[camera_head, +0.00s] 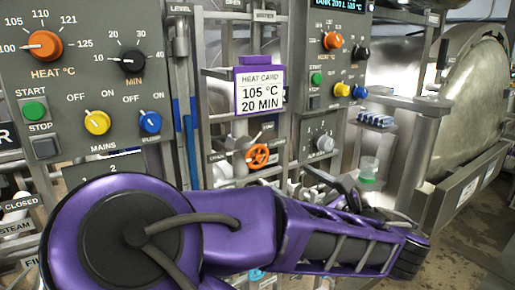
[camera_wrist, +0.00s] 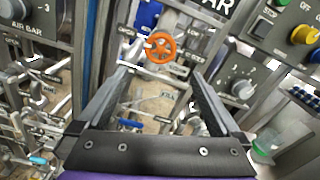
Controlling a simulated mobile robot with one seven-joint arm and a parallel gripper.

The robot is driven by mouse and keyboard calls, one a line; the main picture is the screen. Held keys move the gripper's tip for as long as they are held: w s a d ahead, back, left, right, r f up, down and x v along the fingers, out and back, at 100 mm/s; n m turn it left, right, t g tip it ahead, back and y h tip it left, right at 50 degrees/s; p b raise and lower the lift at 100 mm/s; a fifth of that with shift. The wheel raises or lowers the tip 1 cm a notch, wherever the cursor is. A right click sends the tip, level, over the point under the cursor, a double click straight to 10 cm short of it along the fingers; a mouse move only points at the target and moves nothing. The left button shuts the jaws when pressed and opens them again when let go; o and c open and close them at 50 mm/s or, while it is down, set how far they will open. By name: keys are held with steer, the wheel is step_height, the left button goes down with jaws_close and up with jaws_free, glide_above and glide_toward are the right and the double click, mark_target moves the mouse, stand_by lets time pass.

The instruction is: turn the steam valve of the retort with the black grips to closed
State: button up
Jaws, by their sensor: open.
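At the left edge of the head view, a label reading CLOSED (camera_head: 20,203) sits above a label reading STEAM (camera_head: 15,228). Grey metal valve parts show around them, largely cut off by the frame and my arm. I cannot make out black grips there or which way the handle points. My gripper (camera_wrist: 160,76) is open and empty in the wrist view, its two dark fingers spread apart. An orange handwheel (camera_wrist: 160,47) shows beyond the fingertips, between them in the picture. The handwheel also shows in the head view (camera_head: 257,156), above my purple arm.
Control panels with knobs (camera_head: 70,80) stand behind my arm. A purple-topped heat card (camera_head: 260,90) reads 105 °C, 20 MIN. A round metal retort door (camera_head: 465,100) is at right. Pipes and small valves crowd the wrist view's left. A green-based cup (camera_head: 368,170) stands at right.

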mark_target(259, 157)
steer(key=p+x, duration=0.4)
steer(key=x, duration=1.1)
steer(key=shift+w+a, duration=0.3)
steer(key=c, duration=1.1)
steer(key=shift+c, duration=0.2)
